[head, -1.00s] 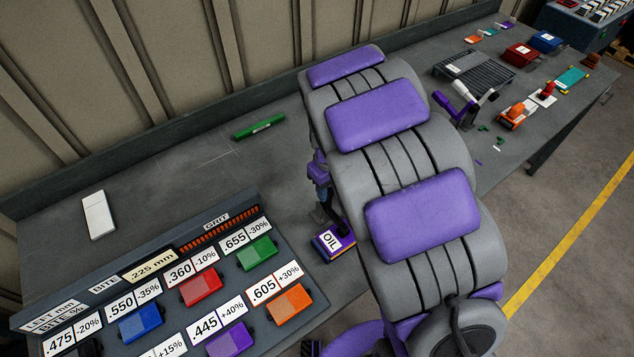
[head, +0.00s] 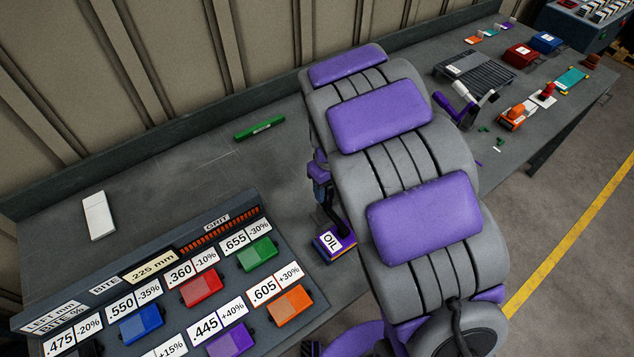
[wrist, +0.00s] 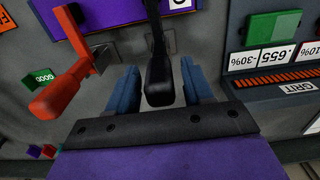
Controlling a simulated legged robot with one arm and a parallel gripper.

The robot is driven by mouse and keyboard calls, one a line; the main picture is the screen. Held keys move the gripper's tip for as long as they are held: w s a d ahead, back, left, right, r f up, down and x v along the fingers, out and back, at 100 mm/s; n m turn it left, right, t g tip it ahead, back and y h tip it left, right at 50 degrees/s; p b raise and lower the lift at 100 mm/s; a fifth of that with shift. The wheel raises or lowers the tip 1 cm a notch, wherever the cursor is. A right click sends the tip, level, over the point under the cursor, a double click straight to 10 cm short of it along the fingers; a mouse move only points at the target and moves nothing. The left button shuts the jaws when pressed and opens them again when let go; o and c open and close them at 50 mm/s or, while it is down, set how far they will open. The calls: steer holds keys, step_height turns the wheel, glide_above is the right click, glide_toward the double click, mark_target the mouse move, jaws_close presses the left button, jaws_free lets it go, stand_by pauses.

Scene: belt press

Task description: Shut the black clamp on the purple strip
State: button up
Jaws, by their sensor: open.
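In the wrist view, the black clamp's handle (wrist: 159,80) stands between the two blue fingers of my open gripper (wrist: 158,88). A gap shows on each side of the handle, and the fingers are not closed on it. The purple strip (wrist: 110,12), with part of a white label, lies at the top of the wrist view. In the head view, a purple piece labelled OIL (head: 341,250) sits on the bench beside my arm. My gripper (head: 321,200) is just above it and partly hidden by my arm.
A red-handled clamp (wrist: 62,85) stands left of my gripper in the wrist view, close to the finger. A panel with coloured blocks, including a green one (head: 257,253), lies to the left in the head view. A green bar (head: 260,127) lies on open bench behind.

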steer(key=shift+r+p, duration=1.15)
steer(key=shift+r, duration=2.1)
steer(key=shift+s+d+r, duration=0.2)
steer(key=shift+s+d, duration=0.05)
steer(key=shift+s, duration=0.05)
steer(key=s+d+r+m, duration=0.2)
steer(key=s+d+r, duration=0.1)
steer(key=s, duration=0.7)
steer(key=s+d+r+m+g, duration=0.1)
steer(key=s+d+r+m, duration=0.1)
steer(key=s, duration=0.8)
steer(key=s+d+r+m, duration=0.2)
steer(key=s+d+r, duration=0.1)
steer(key=s, duration=0.7)
steer(key=shift+d+r+m+g+b, duration=0.3)
steer(key=shift+d+m+g, duration=0.1)
steer(key=shift+d, duration=0.4)
